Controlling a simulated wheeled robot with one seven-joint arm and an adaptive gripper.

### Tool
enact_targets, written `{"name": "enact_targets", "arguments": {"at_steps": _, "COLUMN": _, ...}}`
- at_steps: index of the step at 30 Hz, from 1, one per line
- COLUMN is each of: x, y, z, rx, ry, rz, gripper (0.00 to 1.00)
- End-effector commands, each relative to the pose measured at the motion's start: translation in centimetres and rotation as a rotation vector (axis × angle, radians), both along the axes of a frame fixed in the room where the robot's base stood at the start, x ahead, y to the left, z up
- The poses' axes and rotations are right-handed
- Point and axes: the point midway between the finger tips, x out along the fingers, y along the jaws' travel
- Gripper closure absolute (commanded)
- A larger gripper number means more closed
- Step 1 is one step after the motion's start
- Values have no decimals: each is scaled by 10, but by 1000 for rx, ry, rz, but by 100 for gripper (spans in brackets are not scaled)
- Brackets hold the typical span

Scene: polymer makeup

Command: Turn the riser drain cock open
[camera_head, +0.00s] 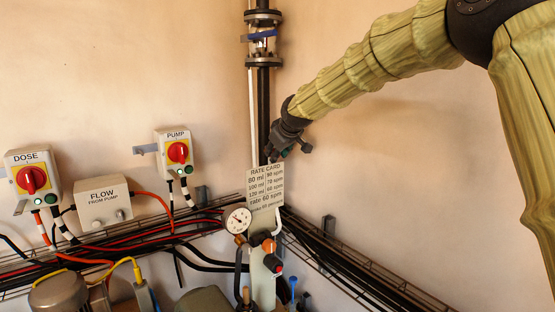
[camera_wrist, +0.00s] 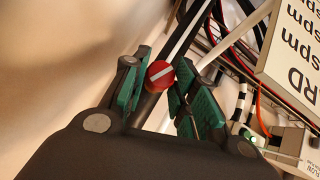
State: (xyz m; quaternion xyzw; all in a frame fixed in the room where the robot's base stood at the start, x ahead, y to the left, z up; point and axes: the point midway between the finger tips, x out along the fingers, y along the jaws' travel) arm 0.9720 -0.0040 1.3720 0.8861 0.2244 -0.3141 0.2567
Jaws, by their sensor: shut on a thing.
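The riser (camera_head: 263,105) is a black vertical pipe in the corner. In the wrist view a round red knob with a white stripe (camera_wrist: 159,75), which I take to be the drain cock's handle, sits against the dark pipe. My gripper (camera_head: 271,156) is at the riser, just above the rate card. In the wrist view my gripper (camera_wrist: 160,82) has its green-padded fingers on either side of the red knob, shut on it. The stripe runs diagonally there. In the head view the knob is hidden by my gripper.
The rate card (camera_head: 265,187) hangs just below my gripper and is close beside it in the wrist view. A gauge (camera_head: 238,219), a blue-handled valve (camera_head: 262,35), the DOSE box (camera_head: 32,178), the PUMP box (camera_head: 176,152) and cable trays are around. The right wall is bare.

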Motion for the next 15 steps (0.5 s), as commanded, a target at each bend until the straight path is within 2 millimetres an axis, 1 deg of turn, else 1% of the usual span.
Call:
{"name": "enact_targets", "arguments": {"at_steps": 3, "x": -1, "y": 2, "z": -4, "rx": -66, "ry": -49, "rz": 0, "gripper": 96}}
{"name": "enact_targets", "arguments": {"at_steps": 15, "x": -2, "y": 3, "z": -2, "rx": -223, "ry": -166, "rz": 0, "gripper": 96}}
